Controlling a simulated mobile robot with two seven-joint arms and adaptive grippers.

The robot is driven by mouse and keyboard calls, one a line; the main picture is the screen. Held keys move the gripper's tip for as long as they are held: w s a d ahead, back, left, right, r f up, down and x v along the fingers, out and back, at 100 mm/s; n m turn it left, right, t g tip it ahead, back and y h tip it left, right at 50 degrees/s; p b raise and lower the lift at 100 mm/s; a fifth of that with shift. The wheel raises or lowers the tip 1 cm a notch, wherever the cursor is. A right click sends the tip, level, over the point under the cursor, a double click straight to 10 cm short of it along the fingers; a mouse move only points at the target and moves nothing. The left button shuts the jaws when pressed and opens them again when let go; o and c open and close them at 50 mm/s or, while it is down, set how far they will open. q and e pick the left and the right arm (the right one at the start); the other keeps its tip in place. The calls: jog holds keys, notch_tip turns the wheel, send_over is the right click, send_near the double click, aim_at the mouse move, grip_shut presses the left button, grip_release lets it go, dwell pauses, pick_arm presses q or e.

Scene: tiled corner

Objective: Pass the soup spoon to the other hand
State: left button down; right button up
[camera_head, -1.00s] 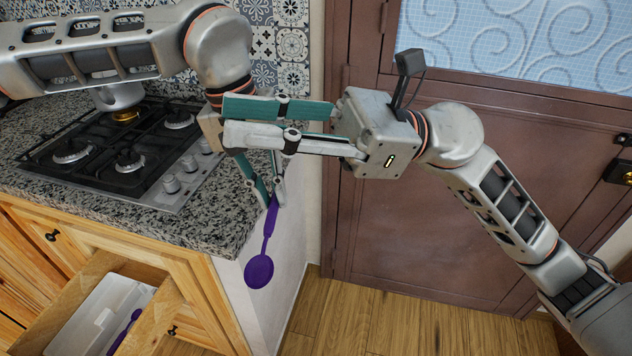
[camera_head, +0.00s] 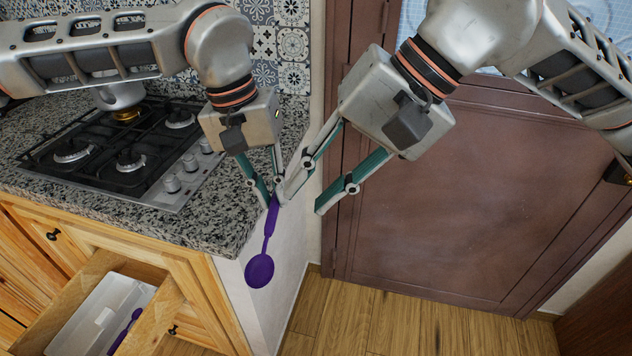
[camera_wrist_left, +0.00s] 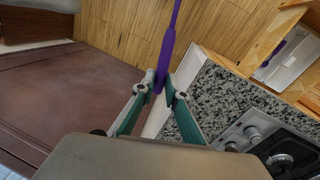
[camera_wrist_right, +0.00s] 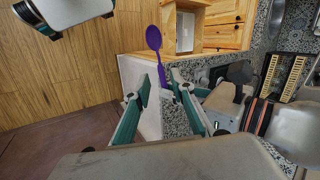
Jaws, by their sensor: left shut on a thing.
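The purple soup spoon (camera_head: 260,268) hangs bowl-down from my left gripper (camera_head: 270,200), which is shut on the top of its handle. The handle also shows between the left fingers in the left wrist view (camera_wrist_left: 166,50). My right gripper (camera_head: 299,205) is open and empty, just right of the left gripper, its fingers pointing down and left. In the right wrist view the spoon (camera_wrist_right: 154,40) lies beyond the open right fingers (camera_wrist_right: 165,95), its handle running down to the left fingertips near the right-hand finger. I cannot tell whether the two grippers touch.
The granite counter (camera_head: 228,214) with a gas hob (camera_head: 125,155) is at left. An open wooden drawer (camera_head: 160,318) below holds a white tray (camera_head: 85,325) with another purple utensil (camera_head: 125,335). A brown door (camera_head: 450,200) stands behind at right. Floor below the spoon is clear.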

aim_at(271, 234)
jog(key=x, duration=1.2)
jog(key=shift+d, duration=0.1)
grip_shut()
pick_arm(q)
jog(key=c, duration=1.9)
grip_release()
